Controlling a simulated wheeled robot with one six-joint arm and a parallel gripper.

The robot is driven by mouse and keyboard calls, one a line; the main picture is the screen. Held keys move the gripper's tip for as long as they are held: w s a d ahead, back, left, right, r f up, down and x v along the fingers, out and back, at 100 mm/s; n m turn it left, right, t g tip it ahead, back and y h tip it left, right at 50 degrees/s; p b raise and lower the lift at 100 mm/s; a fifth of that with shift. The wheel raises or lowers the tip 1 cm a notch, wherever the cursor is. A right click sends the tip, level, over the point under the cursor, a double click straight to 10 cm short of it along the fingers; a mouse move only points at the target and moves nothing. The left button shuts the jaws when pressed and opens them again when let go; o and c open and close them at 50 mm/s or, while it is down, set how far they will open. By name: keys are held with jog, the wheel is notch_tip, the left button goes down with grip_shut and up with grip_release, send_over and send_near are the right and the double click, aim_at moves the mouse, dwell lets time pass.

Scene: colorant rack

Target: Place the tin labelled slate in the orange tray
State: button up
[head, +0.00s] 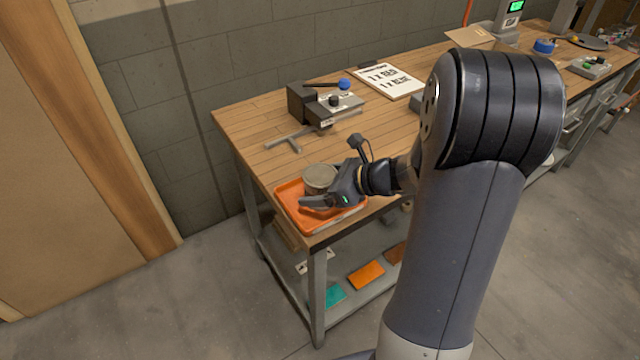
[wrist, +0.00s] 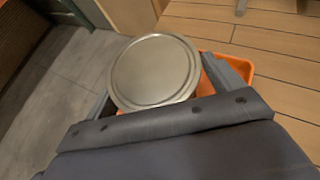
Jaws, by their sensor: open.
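A round metal tin (head: 319,178) with a plain grey lid stands within the orange tray (head: 292,207) at the near left corner of the workbench. Its label is hidden, so I cannot read its name. My gripper (head: 325,198) reaches over the tray from the right. In the wrist view the tin (wrist: 154,72) sits between the fingers of my open gripper (wrist: 165,85), with a finger on each side. An orange tray edge (wrist: 252,70) shows behind the right finger. I cannot tell whether the fingers touch the tin.
A grey T-shaped tool (head: 290,140) and a dark box-like device (head: 312,103) stand behind the tray. A printed sheet (head: 388,80) lies further back. Coloured pieces, one orange (head: 366,274), lie on the lower shelf. The wood between the tray and the device is mostly clear.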

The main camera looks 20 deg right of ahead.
jog(key=v, duration=1.2)
